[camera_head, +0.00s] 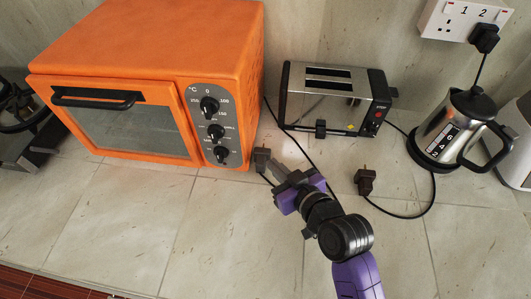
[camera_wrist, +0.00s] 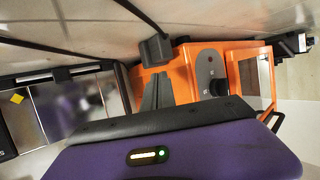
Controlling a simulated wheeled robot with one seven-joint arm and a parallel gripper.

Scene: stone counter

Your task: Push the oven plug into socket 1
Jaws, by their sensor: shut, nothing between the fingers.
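The orange oven (camera_head: 150,80) stands at the left of the counter; part of it shows in the wrist view (camera_wrist: 182,75). A dark plug (camera_head: 262,158) is beside its front right corner, at the tips of my gripper (camera_head: 275,168). In the wrist view my gripper (camera_wrist: 157,82) is shut, with the dark plug (camera_wrist: 155,49) just beyond the fingertips, not between them. Whether they touch is unclear. A second dark plug (camera_head: 365,181) lies on the counter to the right. Which plug's cord runs to the oven is unclear. The wall socket (camera_head: 462,20) has positions 1 and 2; position 1 is empty.
A black plug (camera_head: 484,38) sits in socket 2, its cord running down to the kettle (camera_head: 440,125). A toaster (camera_head: 328,98) stands between oven and kettle. Black cords loop over the counter near my gripper. The front counter tiles (camera_head: 120,225) are clear.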

